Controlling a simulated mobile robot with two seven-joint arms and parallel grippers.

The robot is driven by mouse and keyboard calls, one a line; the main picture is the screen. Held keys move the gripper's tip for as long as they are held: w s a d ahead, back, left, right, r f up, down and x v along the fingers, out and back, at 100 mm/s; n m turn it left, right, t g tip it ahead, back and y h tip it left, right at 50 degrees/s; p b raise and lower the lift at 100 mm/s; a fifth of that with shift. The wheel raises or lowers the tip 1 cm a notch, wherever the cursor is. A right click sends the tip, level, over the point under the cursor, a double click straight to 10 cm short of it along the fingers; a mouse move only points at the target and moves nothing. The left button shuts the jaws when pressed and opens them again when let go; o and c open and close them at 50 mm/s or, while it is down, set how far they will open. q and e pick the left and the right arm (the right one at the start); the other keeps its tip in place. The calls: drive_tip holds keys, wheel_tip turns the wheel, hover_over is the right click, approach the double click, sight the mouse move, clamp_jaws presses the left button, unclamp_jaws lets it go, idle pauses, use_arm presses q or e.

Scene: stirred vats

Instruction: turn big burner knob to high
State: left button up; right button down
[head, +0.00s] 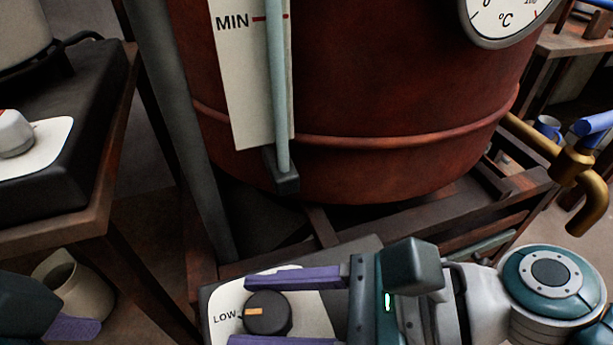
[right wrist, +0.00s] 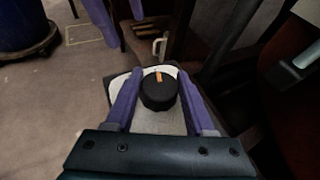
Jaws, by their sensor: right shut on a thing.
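The big burner knob (head: 267,313) is round and black with an orange mark. It sits on a white plate (head: 317,312) on the burner under the red vat. In the head view its mark points left toward the word LOW. My right gripper (head: 243,311) is shut on the knob, one purple finger on each side. The right wrist view shows the knob (right wrist: 159,92) between the fingers, its mark at the top. My left gripper (head: 88,328) is at the lower left, mostly cut off; its two fingers stand apart in the right wrist view (right wrist: 128,30), empty.
The red vat (head: 350,90) stands above the burner, with a level gauge and a dial (head: 505,15). A brass tap (head: 573,165) is at right. A dark hotplate (head: 90,95) with a grey knob (head: 14,135) stands at left. A beige pitcher (head: 85,290) is below.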

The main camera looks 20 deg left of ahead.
idle(0.5)
drive_tip(key=shift+c, duration=1.3)
unclamp_jaws()
drive_tip(key=shift+a, duration=0.1)
drive_tip(key=shift+d+r, duration=0.25)
drive_tip(key=shift+d, duration=0.15)
drive_tip(key=p+v, duration=0.3)
drive_tip(key=v, duration=0.4)
drive_tip(key=shift+w+d+r, duration=0.1)
drive_tip(key=shift+w+d, duration=0.1)
drive_tip(key=shift+d, duration=0.2)
drive_tip(key=shift+d+r, duration=0.25)
drive_tip(key=shift+d, duration=0.35)
drive_tip(key=shift+o, duration=0.2)
